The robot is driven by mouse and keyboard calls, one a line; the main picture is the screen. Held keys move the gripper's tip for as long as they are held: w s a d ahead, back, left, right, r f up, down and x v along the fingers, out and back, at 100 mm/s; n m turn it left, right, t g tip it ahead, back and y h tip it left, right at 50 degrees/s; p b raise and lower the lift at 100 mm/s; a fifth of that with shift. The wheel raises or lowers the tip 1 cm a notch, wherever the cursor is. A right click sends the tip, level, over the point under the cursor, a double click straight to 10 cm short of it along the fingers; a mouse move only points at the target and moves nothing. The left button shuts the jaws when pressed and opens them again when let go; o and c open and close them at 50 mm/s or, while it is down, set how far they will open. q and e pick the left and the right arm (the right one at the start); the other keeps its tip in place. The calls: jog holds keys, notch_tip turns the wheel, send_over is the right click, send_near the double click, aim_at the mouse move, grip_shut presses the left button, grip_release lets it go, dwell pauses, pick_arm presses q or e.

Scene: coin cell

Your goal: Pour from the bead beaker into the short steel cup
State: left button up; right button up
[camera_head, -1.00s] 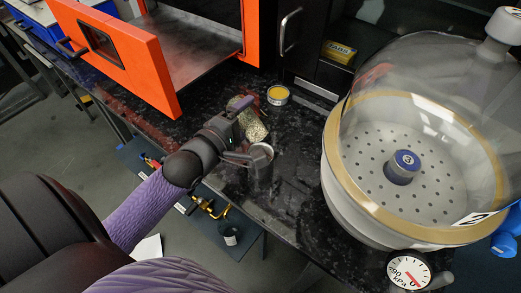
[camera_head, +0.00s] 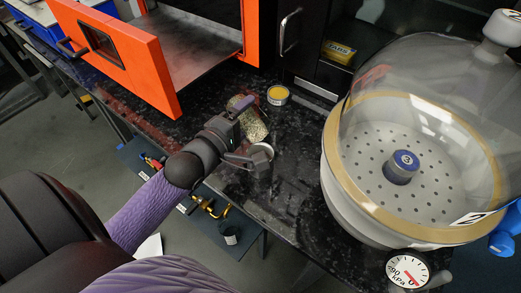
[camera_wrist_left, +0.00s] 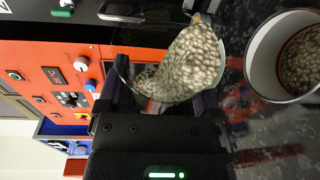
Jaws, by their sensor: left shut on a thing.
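My left gripper (camera_head: 250,131) is shut on the bead beaker (camera_head: 254,126), a clear vessel full of pale speckled beads. In the left wrist view the beaker (camera_wrist_left: 185,62) sits tilted between the fingers (camera_wrist_left: 165,92), with many beads still inside. The short steel cup (camera_head: 267,148) is close to the beaker in the head view, largely hidden behind a gripper finger. In the left wrist view the cup (camera_wrist_left: 256,62) is at the right, beside the beaker's mouth, with beads inside it. I cannot tell whether beads are falling. My right gripper is not in view.
A small yellow-topped tin (camera_head: 278,94) stands behind the beaker. An orange oven door (camera_head: 120,62) hangs open at the left. A large glass vacuum chamber (camera_head: 410,150) fills the right. Dark counter (camera_head: 295,160) is clear between cup and chamber.

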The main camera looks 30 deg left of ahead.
pick_arm(q)
jog(key=shift+s+d+r+m+t+p, duration=0.1)
jog(key=shift+d+r+m+t+p, duration=0.1)
jog(key=shift+r+m+t+p, duration=0.35)
dwell(1.9)
